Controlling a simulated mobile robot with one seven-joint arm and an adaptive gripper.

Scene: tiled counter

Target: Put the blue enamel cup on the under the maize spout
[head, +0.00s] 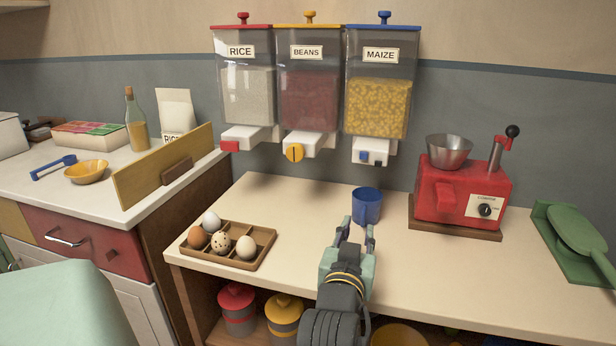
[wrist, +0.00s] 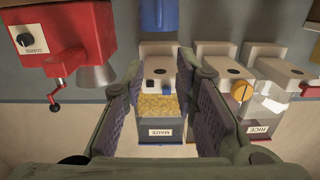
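The blue enamel cup (head: 367,203) stands upright on the pale counter, in the picture below the maize spout (head: 371,152). The cup also shows, cut off by the top edge, in the wrist view (wrist: 158,16). The maize dispenser (head: 377,106) has a blue lid and yellow grains; it shows between my fingers in the wrist view (wrist: 160,132). My gripper (head: 359,232) is open, low over the counter on the near side of the cup. Nothing shows between its fingers (wrist: 158,78) except the background; whether a fingertip touches the cup is unclear.
Rice (head: 246,95) and beans (head: 309,100) dispensers hang left of the maize. A red grinder (head: 462,190) stands right of the cup, with a green hinged object (head: 573,240) beyond. A wooden egg tray (head: 262,236) sits left. The counter's front right is clear.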

